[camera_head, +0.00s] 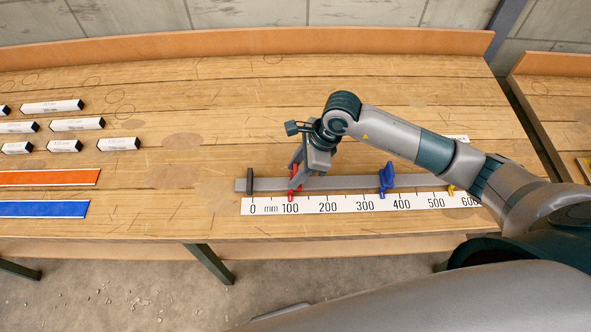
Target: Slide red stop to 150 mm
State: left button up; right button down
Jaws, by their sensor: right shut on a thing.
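The red stop (291,196) sits on the grey rail (345,182), its lower tip at about the 100 mark of the white mm scale (345,203). My right gripper (296,178) reaches down over the rail and is shut on the red stop, hiding part of it. A blue stop (387,177) stands on the same rail between the 300 and 400 marks. A dark end piece (250,181) stands near the 0 mark. My left gripper is not in view.
Several white blocks with dark ends (78,124) lie at the left of the wooden table (200,90). An orange strip (50,177) and a blue strip (42,209) lie in front of them. My right arm crosses above the rail's right part. A small yellow piece (451,190) shows near the scale's right end.

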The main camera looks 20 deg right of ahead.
jog(key=d+b, duration=0.1)
jog(key=d, duration=0.1)
jog(key=s+d, duration=0.1)
jog(key=d, duration=0.1)
jog(key=shift+f+b, duration=0.1)
jog(key=shift+b, duration=0.3)
jog(key=shift+s+d, duration=0.15)
jog(key=shift+d, duration=0.3)
jog(key=c, duration=1.1)
grip_release()
jog(key=shift+r, duration=0.3)
jog(key=shift+d+r+b, duration=0.25)
jog(key=shift+r+b, duration=0.1)
jog(key=shift+r, duration=0.15)
jog(key=shift+b+v, duration=2.2)
jog(key=shift+v, duration=5.8)
jog(key=shift+s+f, duration=0.1)
jog(key=shift+s, duration=0.1)
